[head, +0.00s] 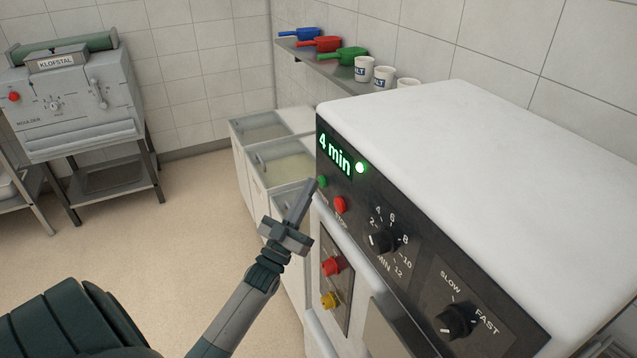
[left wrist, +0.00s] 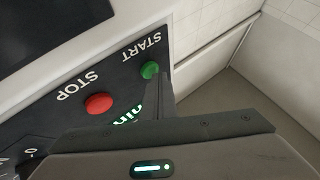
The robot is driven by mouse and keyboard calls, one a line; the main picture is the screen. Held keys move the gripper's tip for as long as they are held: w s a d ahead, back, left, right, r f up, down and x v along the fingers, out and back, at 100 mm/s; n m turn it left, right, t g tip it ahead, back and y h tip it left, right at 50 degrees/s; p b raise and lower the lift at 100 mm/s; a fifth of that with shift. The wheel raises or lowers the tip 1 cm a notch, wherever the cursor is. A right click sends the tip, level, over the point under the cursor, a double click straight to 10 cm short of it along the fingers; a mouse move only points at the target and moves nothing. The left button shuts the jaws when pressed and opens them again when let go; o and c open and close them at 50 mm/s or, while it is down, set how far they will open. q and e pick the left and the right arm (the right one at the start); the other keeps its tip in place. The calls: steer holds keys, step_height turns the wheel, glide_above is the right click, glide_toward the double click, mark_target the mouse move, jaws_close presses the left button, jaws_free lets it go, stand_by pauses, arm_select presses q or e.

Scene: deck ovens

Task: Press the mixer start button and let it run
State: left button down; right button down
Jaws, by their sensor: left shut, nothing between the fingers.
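The mixer (head: 480,150) is a white machine with a dark control panel on the right in the head view. Its display (head: 335,154) reads "4 min" in green, and a round lamp beside it (head: 361,168) glows green. The green start button (head: 323,181) is below the display, with the red stop button (head: 340,204) to its right. In the left wrist view the start button (left wrist: 149,70) and stop button (left wrist: 98,104) are labelled. My left gripper (head: 312,186) is shut and empty, its tips close to the start button; I cannot tell whether they touch. My right gripper is out of view.
The timer knob (head: 383,240) and speed knob (head: 456,321) are on the same panel. Open bins (head: 262,165) stand behind. A moulder machine (head: 70,100) stands at left, with free floor between.

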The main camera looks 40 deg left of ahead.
arm_select(q)
steer(key=shift+s+a, duration=0.3)
steer(key=shift+s, duration=0.35)
steer(key=s, duration=0.1)
steer(key=s+a, duration=0.1)
steer(key=s, duration=0.1)
steer(key=s+a+p, duration=0.1)
steer(key=shift+s+a, duration=0.15)
steer(key=shift+s, duration=0.1)
stand_by(0.4)
stand_by(0.6)
